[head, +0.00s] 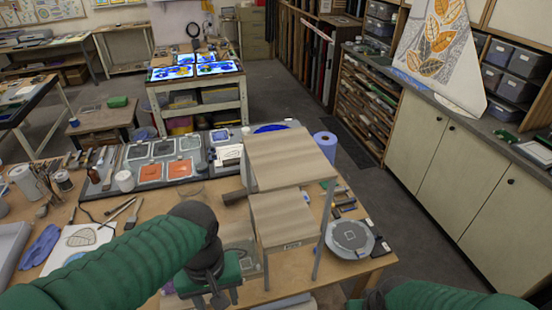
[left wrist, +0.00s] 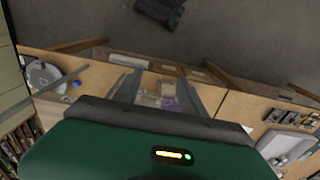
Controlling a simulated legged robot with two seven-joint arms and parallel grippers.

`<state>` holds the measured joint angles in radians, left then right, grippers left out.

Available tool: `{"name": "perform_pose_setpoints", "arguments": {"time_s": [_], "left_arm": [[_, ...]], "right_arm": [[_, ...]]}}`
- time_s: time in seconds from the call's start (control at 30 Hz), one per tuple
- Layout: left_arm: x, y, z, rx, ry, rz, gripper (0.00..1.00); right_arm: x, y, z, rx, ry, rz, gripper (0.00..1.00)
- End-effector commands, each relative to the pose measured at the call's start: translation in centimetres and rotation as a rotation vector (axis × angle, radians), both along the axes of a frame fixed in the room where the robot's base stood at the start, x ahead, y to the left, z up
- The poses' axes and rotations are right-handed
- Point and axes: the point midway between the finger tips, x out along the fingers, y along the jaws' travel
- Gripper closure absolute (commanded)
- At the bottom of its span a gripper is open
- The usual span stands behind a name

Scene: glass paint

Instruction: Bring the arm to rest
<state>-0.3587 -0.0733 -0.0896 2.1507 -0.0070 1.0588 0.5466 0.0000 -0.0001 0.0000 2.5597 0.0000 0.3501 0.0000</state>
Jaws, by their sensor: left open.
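My left arm (head: 130,258) comes in from the left in a green sleeve and reaches over the front of the wooden worktable (head: 160,208). My left gripper (head: 212,298) hangs down at its end, near the table's front edge and left of a small wooden stand. In the left wrist view my left gripper (left wrist: 160,75) has its two grey fingers spread apart, with nothing held between them. My right arm (head: 440,297) shows only in part at the bottom right of the head view, and its fingers cannot be made out.
The wooden stand (head: 290,160) has two raised shelves. A round grey plate (head: 350,238) and a blue roll (head: 326,146) are to its right. Brushes, jars and a tray of coloured panels (head: 180,168) fill the table's left and back. Cabinets (head: 440,160) line the right; grey floor lies between.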

Motion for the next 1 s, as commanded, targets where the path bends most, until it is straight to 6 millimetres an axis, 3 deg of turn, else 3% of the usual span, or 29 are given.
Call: {"name": "perform_pose_setpoints", "arguments": {"time_s": [0.03, 0.33, 0.73, 0.8, 1.0], "left_arm": [[-0.1, 0.4, -1.9, 0.0, -0.001, -0.005, 0.52], [0.5, 2.2, -9.3, -0.006, -0.057, -0.072, 0.52], [0.1, 7.1, -26.5, 0.021, -0.193, -0.235, 0.52], [0.0, 7.7, -27.8, 0.03, -0.213, -0.258, 0.52], [0.0, 8.0, -28.0, 0.035, -0.226, -0.273, 0.52]], "right_arm": [[0.0, 0.0, -1.4, 0.0, 0.0, 0.0, 1.0], [0.0, 0.0, -5.6, 0.0, 0.0, 0.0, 1.0], [0.0, 0.0, -15.9, 0.0, 0.001, 0.0, 1.0], [0.0, 0.0, -16.6, 0.0, 0.001, 0.0, 1.0], [0.0, 0.0, -16.5, 0.0, 0.001, 0.0, 1.0]]}}
